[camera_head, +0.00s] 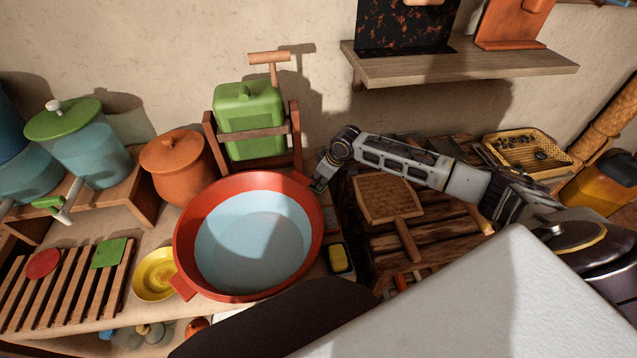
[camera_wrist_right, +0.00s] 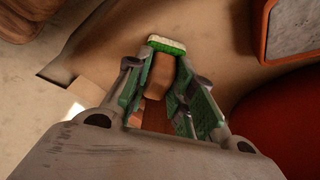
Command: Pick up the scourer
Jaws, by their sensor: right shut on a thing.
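My right gripper (camera_head: 318,186) is at the right rim of the red basin, low beside the green container's wooden stand. In the right wrist view my right gripper (camera_wrist_right: 172,95) has its green-padded fingers closed on the scourer (camera_wrist_right: 158,76), a brown wooden-looking piece with a green and white bristly end between the fingertips. In the head view the scourer is hidden or too small to make out. My left gripper is not in view.
The red basin (camera_head: 180,245) of water stands left of the gripper. The green container (camera_head: 249,118) is behind it. A yellow sponge (camera_head: 340,259) lies in front, right of the basin. A woven paddle (camera_head: 388,200) lies under my right arm. A shelf (camera_head: 460,66) hangs above.

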